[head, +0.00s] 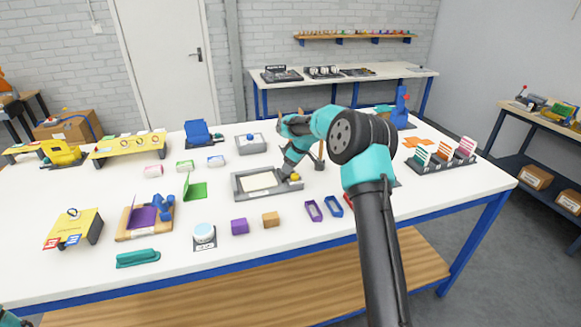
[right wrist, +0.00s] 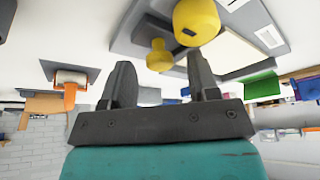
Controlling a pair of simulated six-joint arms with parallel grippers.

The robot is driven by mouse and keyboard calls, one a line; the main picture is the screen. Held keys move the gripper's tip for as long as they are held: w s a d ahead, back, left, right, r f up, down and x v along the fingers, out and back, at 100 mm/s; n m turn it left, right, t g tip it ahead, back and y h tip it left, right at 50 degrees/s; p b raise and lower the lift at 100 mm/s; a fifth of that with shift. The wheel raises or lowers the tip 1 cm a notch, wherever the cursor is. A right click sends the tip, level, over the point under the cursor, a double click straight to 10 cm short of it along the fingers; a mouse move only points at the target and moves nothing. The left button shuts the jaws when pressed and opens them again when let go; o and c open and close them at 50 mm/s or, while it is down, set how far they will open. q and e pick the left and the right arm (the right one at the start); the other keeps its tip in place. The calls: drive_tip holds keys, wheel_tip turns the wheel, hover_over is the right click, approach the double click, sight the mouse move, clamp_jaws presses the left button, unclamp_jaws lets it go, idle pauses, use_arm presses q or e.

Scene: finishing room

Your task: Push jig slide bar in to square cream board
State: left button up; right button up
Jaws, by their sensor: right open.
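The grey jig tray (head: 239,189) stands on the white table with a flat cream board (head: 258,182) inside its rim. At its right end is the dark slide bar part with a yellow knob (head: 295,177). My right gripper (head: 287,171) is just above that end, pointing down. In the right wrist view its two dark fingers (right wrist: 160,80) are apart and empty. A small yellow knob (right wrist: 160,56) shows beyond the gap between them, with a larger yellow knob (right wrist: 197,20) beside it. Touching cannot be told. Only a teal bit of my left arm shows at the lower left corner.
A purple block (head: 239,227) and an orange-brown block (head: 271,219) lie in front of the jig. A grey tray with a blue knob (head: 251,145) stands behind it. A rack with coloured pieces (head: 443,163) is at the right.

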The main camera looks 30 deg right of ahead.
drive_tip(key=shift+w+a+f, duration=0.1)
drive_tip(key=shift+f, duration=0.25)
drive_tip(key=shift+c, duration=0.3)
clamp_jaws()
